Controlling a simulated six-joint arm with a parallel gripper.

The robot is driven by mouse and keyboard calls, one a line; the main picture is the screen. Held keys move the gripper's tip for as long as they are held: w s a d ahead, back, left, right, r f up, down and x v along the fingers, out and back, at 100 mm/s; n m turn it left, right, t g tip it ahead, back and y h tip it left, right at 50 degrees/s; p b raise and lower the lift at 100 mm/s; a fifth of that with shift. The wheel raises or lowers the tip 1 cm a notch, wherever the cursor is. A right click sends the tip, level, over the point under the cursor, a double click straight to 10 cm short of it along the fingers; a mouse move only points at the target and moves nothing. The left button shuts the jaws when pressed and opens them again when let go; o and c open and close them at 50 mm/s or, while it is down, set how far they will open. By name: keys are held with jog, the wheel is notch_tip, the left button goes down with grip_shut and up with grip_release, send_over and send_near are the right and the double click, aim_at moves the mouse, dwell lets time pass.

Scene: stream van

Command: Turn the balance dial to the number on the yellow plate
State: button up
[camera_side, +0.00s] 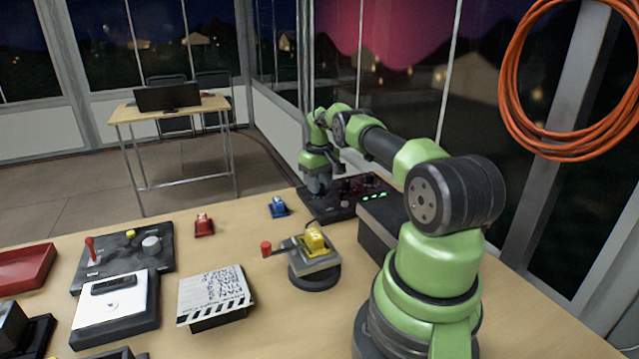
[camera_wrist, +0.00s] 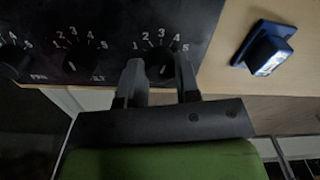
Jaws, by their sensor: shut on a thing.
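The black dial panel (camera_side: 335,211) lies at the far edge of the table. In the wrist view the panel (camera_wrist: 108,14) shows several small black dials with white numbers from 1 to 5. My gripper (camera_wrist: 158,66) is shut on the right-hand dial (camera_wrist: 157,72), with one finger on each side. The fingers hide part of this dial, its label and where its pointer stands. In the side view my gripper (camera_side: 318,187) is down at the panel's left part. I cannot make out a yellow plate with a readable number.
A blue switch (camera_wrist: 266,50) sits right of the panel in the wrist view; it also shows in the side view (camera_side: 278,208). A red switch (camera_side: 204,225), a lever device with a yellow block (camera_side: 316,241) and a clapperboard (camera_side: 214,294) stand nearer. Bare table lies between them.

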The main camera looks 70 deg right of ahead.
jog(key=shift+m, duration=0.4)
jog(key=m, duration=0.3)
jog(key=shift+m, duration=0.3)
jog(key=m, duration=0.4)
jog(key=shift+m, duration=0.3)
jog(key=o, duration=0.9)
jog(key=shift+o, duration=0.2)
notch_tip(320, 180, up, 10)
